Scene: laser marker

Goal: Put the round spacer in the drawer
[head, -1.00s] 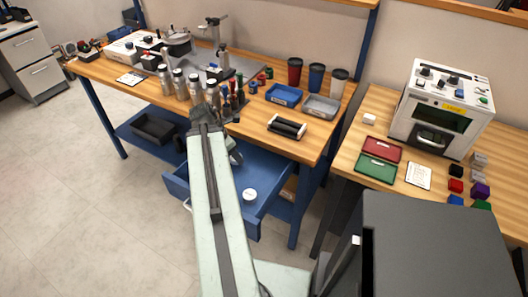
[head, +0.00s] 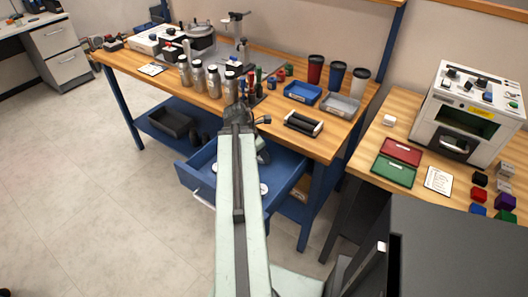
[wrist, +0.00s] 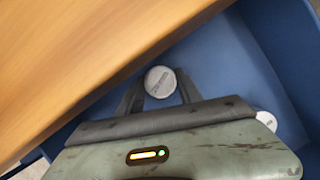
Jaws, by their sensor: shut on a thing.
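A pale round disc (wrist: 160,82) with faint lettering on its top, which I take for the round spacer, sits between the two dark fingers of my gripper (wrist: 158,90) in the wrist view. The gripper is shut on it. The blue drawer (wrist: 222,58) is open and fills much of the wrist view beneath the disc. In the head view the open drawer (head: 285,168) juts out under the wooden bench, and my arm hides its middle and the fingers. A second white round thing (wrist: 266,120) lies in the drawer, partly covered by my gripper body.
The wooden bench top (head: 330,140) overhangs the drawer, and its edge is close at upper left in the wrist view. Bottles (head: 198,75), a blue tray (head: 302,92) and a black roller stand (head: 304,124) are on it. Floor left of the drawer is clear.

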